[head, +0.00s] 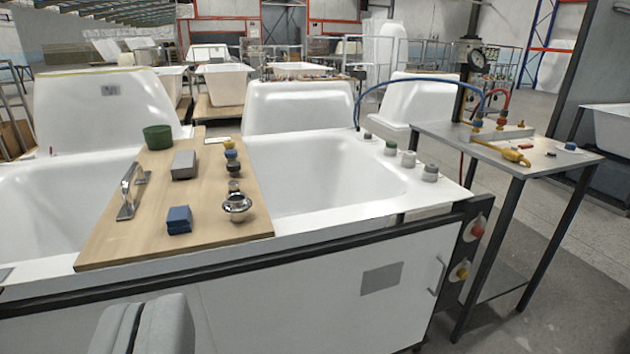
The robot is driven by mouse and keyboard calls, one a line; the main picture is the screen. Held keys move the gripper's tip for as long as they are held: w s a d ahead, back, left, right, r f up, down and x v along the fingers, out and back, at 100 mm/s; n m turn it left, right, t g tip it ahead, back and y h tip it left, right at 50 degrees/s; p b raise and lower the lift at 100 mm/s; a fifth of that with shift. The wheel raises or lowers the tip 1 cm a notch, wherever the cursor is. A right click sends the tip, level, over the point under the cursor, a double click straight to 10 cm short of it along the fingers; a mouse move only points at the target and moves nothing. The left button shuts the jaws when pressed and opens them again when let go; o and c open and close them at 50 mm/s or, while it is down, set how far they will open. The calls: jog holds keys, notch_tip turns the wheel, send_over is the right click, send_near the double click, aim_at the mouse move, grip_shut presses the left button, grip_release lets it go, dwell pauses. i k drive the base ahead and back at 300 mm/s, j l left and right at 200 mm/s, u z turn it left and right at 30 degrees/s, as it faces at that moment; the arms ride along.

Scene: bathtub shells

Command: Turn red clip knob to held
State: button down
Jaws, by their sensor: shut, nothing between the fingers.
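A red knob (478,229) sits on a pale round plate on the dark end post of the bathtub stand, right of the white front panel. It is the only red knob I can make out; its setting is too small to read. My gripper (146,308) shows at the bottom left, in front of the white panel. Its two grey fingers are together and empty. It is far to the left of the red knob and apart from it.
A wooden board (110,245) across the bathtub (340,172) carries a handle, blocks and knobs. A metal side table (450,132) with hoses, a gauge and a yellow tool stands right of the knobs. A door handle (438,275) juts out left of them. Floor is clear at lower right.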

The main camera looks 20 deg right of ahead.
aim_at(478, 231)
jog(key=z, duration=1.4)
